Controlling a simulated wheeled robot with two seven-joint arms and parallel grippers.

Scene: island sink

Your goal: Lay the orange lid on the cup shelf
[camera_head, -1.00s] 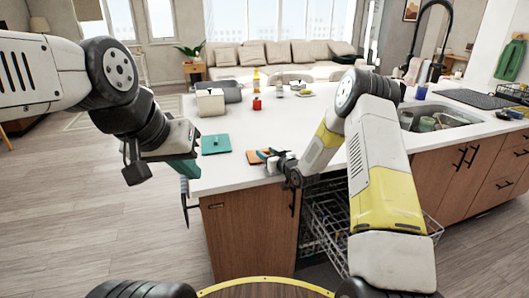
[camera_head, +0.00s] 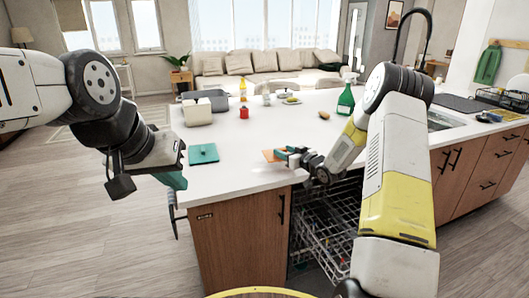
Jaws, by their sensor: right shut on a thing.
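The orange lid (camera_head: 270,156) is a flat piece at the counter's front edge, left of my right gripper. My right gripper (camera_head: 284,155) is shut on the lid's right side, at about counter height. Whether the lid touches the counter cannot be told. Pulled-out dishwasher racks (camera_head: 318,222) show below my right arm. The cup shelf cannot be told apart from the rack wires, and my arm hides part of the racks. My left gripper (camera_head: 176,179) hangs off the counter's left side, away from the lid; its finger opening is not clear.
A teal lid (camera_head: 203,153) lies on the white counter (camera_head: 240,180), left of the orange lid. A beige box (camera_head: 197,111), red jar (camera_head: 244,112) and green bottle (camera_head: 346,100) stand farther back. The counter's middle is mostly clear.

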